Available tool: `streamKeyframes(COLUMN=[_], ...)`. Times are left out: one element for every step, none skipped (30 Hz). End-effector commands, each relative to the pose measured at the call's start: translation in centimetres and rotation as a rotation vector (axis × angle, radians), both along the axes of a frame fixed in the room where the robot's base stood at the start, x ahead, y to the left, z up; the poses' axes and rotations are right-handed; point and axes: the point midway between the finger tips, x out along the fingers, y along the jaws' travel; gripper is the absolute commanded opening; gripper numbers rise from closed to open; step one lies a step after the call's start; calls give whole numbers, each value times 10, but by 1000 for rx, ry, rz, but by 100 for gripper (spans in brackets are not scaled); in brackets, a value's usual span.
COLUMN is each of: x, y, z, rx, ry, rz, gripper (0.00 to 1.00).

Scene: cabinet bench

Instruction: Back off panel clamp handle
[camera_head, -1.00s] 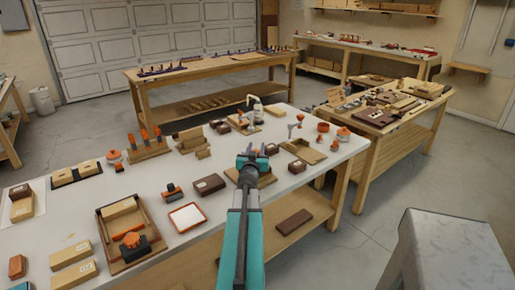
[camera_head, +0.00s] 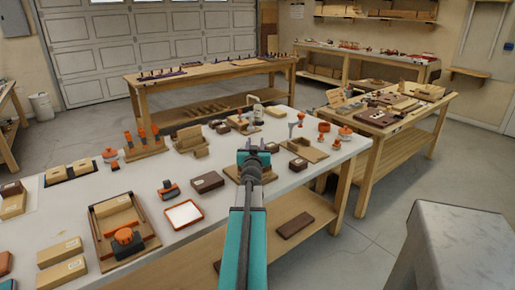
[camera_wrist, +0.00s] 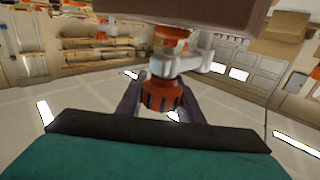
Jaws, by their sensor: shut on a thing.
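In the wrist view, an orange ribbed clamp handle (camera_wrist: 162,94) sits between the two dark fingers of my gripper (camera_wrist: 160,102). The fingers are shut on it from both sides. A light grey clamp body (camera_wrist: 185,58) and another orange part (camera_wrist: 170,35) show above the handle, under a brown panel (camera_wrist: 200,10). The handle cannot be made out there, as my arm and gripper cover that spot.
Left of my gripper lie a dark box (camera_head: 206,182), a white orange-rimmed tray (camera_head: 184,214) and a wooden tray (camera_head: 108,255) with an orange-topped item. To the right is an open wooden box (camera_head: 312,148). A grey block-like surface (camera_head: 455,250) fills the lower right.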

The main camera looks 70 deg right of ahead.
Motion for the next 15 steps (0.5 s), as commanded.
streamKeyframes(x=[3, 4, 4, 4, 4, 4, 4, 4, 4, 4, 4, 3, 3, 3, 3], y=[0, 0, 0, 0, 0, -1, -1, -1, -1, -1, -1, -1, -1, -1, -1], z=[0, 0, -1, -1, -1, -1, -1, -1, -1, -1, -2, -2, -2, -2, -2], rx=[-4, -4, -3, -3, -3, -4, -4, -5, -5, -6, -6, -1, -1, -1, 0], ry=[-3, -3, -3, -3, -2, -2, -2, -2, -2, -3, -3, -2, -2, -1, -1], rz=[6, 8, 11, 13, 15, 17, 19, 21, 24, 26, 29, 28, 28, 29, 31], gripper=[11, 11, 11, 11, 11, 11, 11, 11, 11, 11, 11, 11, 11, 11, 11])
